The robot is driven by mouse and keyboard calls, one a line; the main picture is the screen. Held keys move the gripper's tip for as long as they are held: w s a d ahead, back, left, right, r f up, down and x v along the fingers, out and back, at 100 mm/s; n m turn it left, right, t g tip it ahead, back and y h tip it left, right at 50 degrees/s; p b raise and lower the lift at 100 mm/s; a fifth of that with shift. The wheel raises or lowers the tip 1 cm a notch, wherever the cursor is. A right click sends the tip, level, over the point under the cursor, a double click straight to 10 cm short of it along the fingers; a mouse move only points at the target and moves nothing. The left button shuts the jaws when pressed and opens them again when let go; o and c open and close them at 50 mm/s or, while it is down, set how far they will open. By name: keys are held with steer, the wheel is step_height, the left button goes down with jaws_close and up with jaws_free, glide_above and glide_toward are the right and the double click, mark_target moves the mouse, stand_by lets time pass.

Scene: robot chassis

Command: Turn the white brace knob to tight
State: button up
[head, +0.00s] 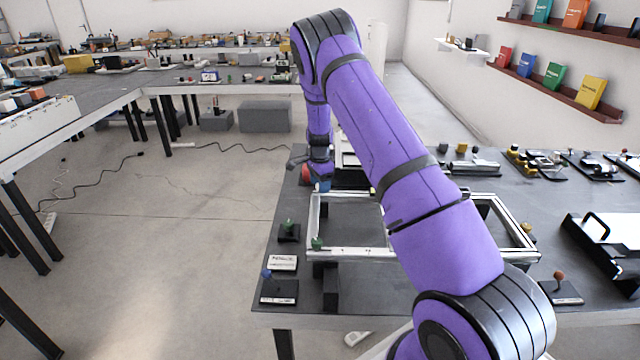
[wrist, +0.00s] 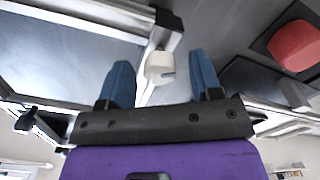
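The white brace knob (wrist: 157,66) shows in the wrist view, at the corner of a silver metal frame (wrist: 75,18). My gripper (wrist: 162,78) is open, with one blue finger on each side of the knob in that view. Neither finger is seen touching it, and I cannot tell how deep the knob sits between them. In the head view my gripper (head: 321,184) is at the far left corner of the frame (head: 350,254) on the dark table. The white knob is not discernible there.
A red knob or block (wrist: 295,45) on a dark base is close to the right of my gripper in the wrist view. A green knob (head: 289,226) and a blue knob (head: 266,274) stand along the table's left edge. Open floor (head: 180,260) lies to the left.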

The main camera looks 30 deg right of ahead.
steer(key=shift+r, duration=0.1)
step_height(320, 180, up, 11)
steer(key=shift+f, duration=0.2)
stand_by(0.7)
steer(key=s+a+r+n+t, duration=0.1)
steer(key=s+a+r+n, duration=0.25)
steer(key=s+r, duration=0.35)
steer(key=s+a+r+n+t+y, duration=0.15)
steer(key=s+a+r, duration=0.3)
steer(key=r, duration=0.45)
steer(key=s+a+r+n, duration=0.3)
steer(key=s+r, duration=0.3)
steer(key=r, duration=0.3)
steer(key=s+a+r+n+t, duration=0.1)
steer(key=s+a+n, duration=0.1)
steer(key=s, duration=0.7)
steer(key=s+a+r+n+h, duration=0.1)
steer(key=s+a+n, duration=0.2)
steer(key=s, duration=0.6)
steer(key=s+a+r+n+t, duration=0.1)
steer(key=s+a+n, duration=0.1)
steer(key=s+n, duration=0.3)
steer(key=shift+s+a+r+n+t, duration=0.3)
steer(key=shift+s+n+t, duration=0.1)
steer(key=shift+s, duration=1.95)
